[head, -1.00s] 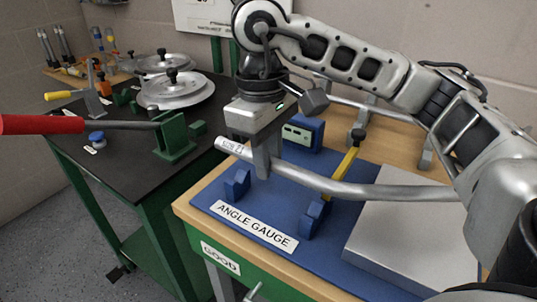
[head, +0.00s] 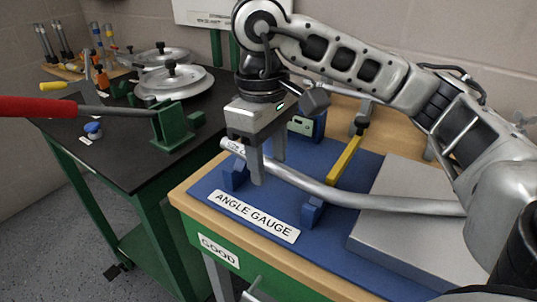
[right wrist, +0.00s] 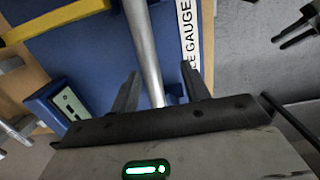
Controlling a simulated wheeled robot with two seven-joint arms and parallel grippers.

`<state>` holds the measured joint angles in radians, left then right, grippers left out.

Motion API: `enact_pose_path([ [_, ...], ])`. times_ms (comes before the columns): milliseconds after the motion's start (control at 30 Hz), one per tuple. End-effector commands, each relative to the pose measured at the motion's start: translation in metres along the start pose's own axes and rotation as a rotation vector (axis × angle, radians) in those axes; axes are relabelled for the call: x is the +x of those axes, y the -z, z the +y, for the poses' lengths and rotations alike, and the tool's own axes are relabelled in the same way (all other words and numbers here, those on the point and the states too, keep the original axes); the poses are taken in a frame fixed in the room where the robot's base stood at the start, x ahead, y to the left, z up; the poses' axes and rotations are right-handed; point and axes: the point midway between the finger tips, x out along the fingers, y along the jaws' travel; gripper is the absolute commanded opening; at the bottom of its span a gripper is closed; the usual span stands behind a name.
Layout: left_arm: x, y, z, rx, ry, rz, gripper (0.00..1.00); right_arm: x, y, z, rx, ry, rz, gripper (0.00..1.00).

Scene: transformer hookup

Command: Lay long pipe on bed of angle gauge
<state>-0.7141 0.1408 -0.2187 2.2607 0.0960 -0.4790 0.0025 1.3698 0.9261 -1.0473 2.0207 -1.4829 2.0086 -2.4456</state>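The long silver pipe (head: 345,194), bent along its length, lies low across the blue angle gauge (head: 271,178). Its labelled end is at the left, by one blue bed block (head: 235,174). It passes close over the other block (head: 312,211), and its far part reaches right over a grey plate. Full contact with the blocks is hard to tell. My right gripper (head: 267,165) is open around the pipe near the labelled end. In the right wrist view its fingers (right wrist: 160,92) stand on either side of the pipe (right wrist: 146,50), with a gap. My left gripper is not in view.
The grey plate (head: 405,235) sits at the right of the gauge. A yellow arm (head: 345,160) and a blue box with a display (head: 303,127) stand behind the pipe. At left, a black table (head: 120,160) carries a green bender with a red-handled lever (head: 40,106).

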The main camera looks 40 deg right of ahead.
Motion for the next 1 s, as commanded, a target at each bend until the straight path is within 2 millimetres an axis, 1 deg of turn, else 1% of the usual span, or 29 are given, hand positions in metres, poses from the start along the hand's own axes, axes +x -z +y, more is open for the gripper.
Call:
enact_pose_path([
  [333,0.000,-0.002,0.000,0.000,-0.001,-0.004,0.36,-0.001,0.000,0.000,0.000,0.000,0.000,0.46],
  [467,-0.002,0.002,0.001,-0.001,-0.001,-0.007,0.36,-0.013,0.000,0.000,0.000,-0.001,0.002,0.46],
  [567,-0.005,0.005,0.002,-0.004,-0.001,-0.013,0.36,-0.032,0.000,0.000,0.001,-0.003,0.005,0.46],
  [800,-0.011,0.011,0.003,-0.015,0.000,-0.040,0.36,-0.093,0.000,0.000,0.002,-0.003,0.006,0.46],
  [900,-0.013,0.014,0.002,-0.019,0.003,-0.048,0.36,-0.116,0.000,0.000,0.001,-0.003,0.005,0.46],
  [1000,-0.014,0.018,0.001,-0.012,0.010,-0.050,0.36,-0.134,0.000,0.000,0.000,-0.002,0.004,0.46],
])
